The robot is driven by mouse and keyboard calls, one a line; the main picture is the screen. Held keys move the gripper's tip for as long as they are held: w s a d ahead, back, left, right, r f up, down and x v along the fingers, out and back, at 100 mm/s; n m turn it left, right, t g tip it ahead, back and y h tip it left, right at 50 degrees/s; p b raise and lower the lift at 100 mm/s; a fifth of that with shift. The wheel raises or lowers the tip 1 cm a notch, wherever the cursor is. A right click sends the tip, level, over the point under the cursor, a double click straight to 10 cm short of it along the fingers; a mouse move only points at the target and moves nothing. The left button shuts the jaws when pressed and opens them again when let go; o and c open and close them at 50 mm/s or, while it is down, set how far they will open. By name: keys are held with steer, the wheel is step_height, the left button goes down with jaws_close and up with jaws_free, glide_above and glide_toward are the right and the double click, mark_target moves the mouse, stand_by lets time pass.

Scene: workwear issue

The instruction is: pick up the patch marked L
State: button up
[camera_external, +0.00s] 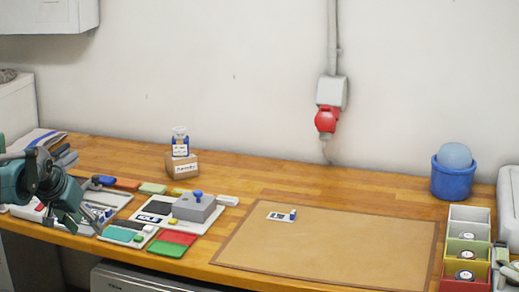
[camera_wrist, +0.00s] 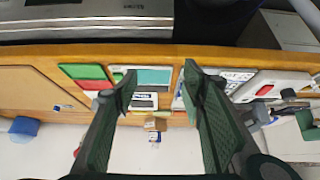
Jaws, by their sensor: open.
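I cannot make out which patch carries the letter L; the lettering is too small. A teal patch (camera_external: 123,235) lies near the front edge of the table, and it also shows between my fingers in the wrist view (camera_wrist: 152,77). A red patch (camera_external: 178,237) and a green patch (camera_external: 166,249) lie just right of it. My gripper (camera_external: 88,218) is at the left end of the table. In the wrist view my gripper (camera_wrist: 158,82) is open, its two dark fingers apart with nothing held between them.
A small cardboard box (camera_external: 182,166) is farther back. A brown mat (camera_external: 330,255) lies right, mostly bare. Coloured bins (camera_external: 466,250) and a blue pot (camera_external: 453,181) stand far right.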

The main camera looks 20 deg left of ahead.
steer(key=shift+c, duration=1)
steer(key=shift+r, duration=0.1)
steer(key=w+d+r+m+g+p, duration=0.1)
steer(key=w+d+r+m+p, duration=0.25)
steer(key=w+d, duration=0.35)
steer(key=w+d+r+m+g+h+p, duration=0.1)
steer(key=w+d+r+m+g+p, duration=0.25)
steer(key=w, duration=0.55)
steer(key=w+d+r+m+t+p, duration=0.1)
steer(key=w+d+r+m+p, duration=0.1)
steer(key=w+d+r+p, duration=0.5)
steer(key=w+d+f+m+g+p, duration=0.2)
steer(key=w+d+f+m+p, duration=0.15)
steer(key=w+d, duration=0.8)
steer(key=w+d+f+m+g+p, duration=0.1)
steer(key=w+d+f+m+p, duration=0.1)
steer(key=d, duration=0.6)
steer(key=w+d+f+m+y+p, duration=0.1)
steer(key=w+d+f+m+p, duration=0.1)
steer(key=d+f+m+p, duration=0.2)
steer(key=d+f, duration=0.3)
steer(key=shift+w+d+g, duration=0.25)
steer(key=shift+d+g, duration=0.1)
steer(key=shift+f, duration=0.15)
